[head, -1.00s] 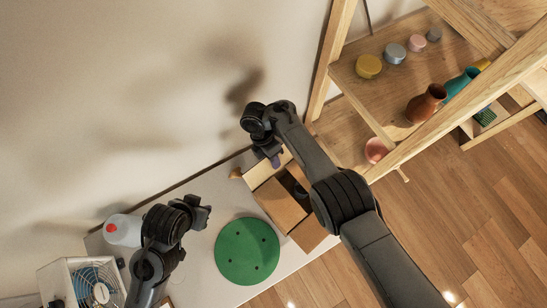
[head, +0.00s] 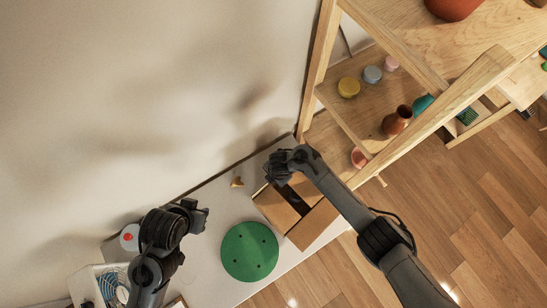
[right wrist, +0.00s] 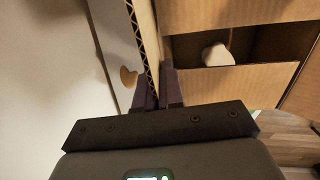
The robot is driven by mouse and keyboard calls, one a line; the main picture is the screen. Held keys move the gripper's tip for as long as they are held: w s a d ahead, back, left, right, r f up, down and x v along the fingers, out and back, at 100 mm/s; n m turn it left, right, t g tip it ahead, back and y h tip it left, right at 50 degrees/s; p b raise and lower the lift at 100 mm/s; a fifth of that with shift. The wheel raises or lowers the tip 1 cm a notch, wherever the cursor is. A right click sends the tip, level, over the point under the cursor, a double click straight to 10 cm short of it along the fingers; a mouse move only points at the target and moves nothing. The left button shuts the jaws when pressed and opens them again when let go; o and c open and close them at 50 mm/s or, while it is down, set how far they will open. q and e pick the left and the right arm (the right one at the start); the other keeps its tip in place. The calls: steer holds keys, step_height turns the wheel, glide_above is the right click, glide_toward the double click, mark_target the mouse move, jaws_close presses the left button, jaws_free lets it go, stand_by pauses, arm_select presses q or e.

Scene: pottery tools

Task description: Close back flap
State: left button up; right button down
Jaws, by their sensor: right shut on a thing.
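The open cardboard box (head: 283,214) stands on the white table, its inside partly in view. In the right wrist view, the back flap (right wrist: 146,35) shows edge-on as a corrugated strip, standing up beside the box opening. My right gripper (right wrist: 158,88) is shut on this flap, with one dark finger on each side of it. In the head view my right gripper (head: 278,177) is at the back of the box, and my arm hides much of the flap. A pale rounded object (right wrist: 217,55) lies inside the box. My left gripper (head: 200,215) hangs away from the box; its fingers are unclear.
A round green mat (head: 249,251) lies left of the box. A small tan piece (head: 237,182) is on the table near the wall. A wooden shelf (head: 345,112) with jars and vases rises to the right.

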steer(key=shift+s+d+t+y, duration=0.1)
steer(key=shift+d+t+y, duration=0.05)
steer(key=shift+t+y, duration=0.15)
steer(key=c, duration=1.3)
jaws_free()
steer(key=shift+c, duration=0.2)
step_height(320, 180, up, 11)
steer(key=s+d+p, duration=0.1)
steer(key=p, duration=0.1)
steer(key=shift+s+d+f+p, duration=0.15)
steer(key=shift+d+f+p, duration=0.05)
steer(key=shift+d+p, duration=0.1)
